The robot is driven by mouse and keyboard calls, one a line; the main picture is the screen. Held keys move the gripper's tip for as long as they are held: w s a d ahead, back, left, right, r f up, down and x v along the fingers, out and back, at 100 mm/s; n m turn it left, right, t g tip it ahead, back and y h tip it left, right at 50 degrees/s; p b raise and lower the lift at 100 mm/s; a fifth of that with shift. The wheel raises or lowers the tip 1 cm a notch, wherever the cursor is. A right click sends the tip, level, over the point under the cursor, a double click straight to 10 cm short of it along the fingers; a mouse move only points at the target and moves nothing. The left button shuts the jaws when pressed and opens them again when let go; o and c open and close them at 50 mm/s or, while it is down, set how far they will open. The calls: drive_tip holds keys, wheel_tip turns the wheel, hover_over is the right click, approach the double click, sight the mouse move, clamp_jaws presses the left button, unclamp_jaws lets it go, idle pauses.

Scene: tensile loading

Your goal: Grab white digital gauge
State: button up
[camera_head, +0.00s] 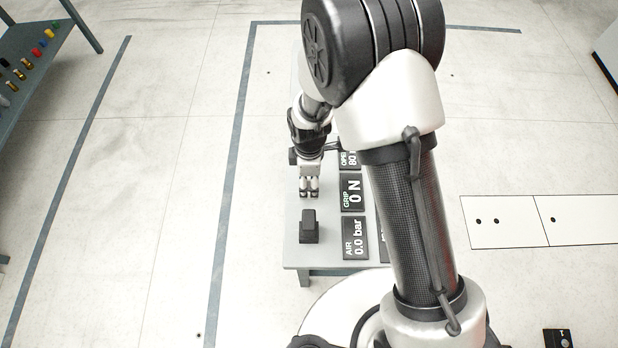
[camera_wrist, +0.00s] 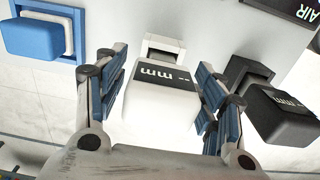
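The white digital gauge (camera_wrist: 160,103), a white block with a dark display reading "-- mm", is in the middle of the wrist view. Its back end meets a pale bracket (camera_wrist: 164,47) on the grey surface. My gripper (camera_wrist: 163,95) is open, with one blue-padded finger on each side of the gauge. Narrow gaps seem to show between the pads and its sides. In the head view my gripper (camera_head: 309,190) points down over the grey table (camera_head: 292,255); I cannot clearly make out the white gauge there.
A black gauge marked "mm" (camera_wrist: 275,115) sits close to the right finger; a black block (camera_head: 309,227) shows in the head view. A blue block (camera_wrist: 42,38) is at the wrist view's upper left. Display panels (camera_head: 354,239) stand right of my gripper. Floor left of the table is clear.

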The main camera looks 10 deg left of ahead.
drive_tip(key=c, duration=0.9)
drive_tip(key=shift+c, duration=0.4)
drive_tip(key=shift+r, duration=0.15)
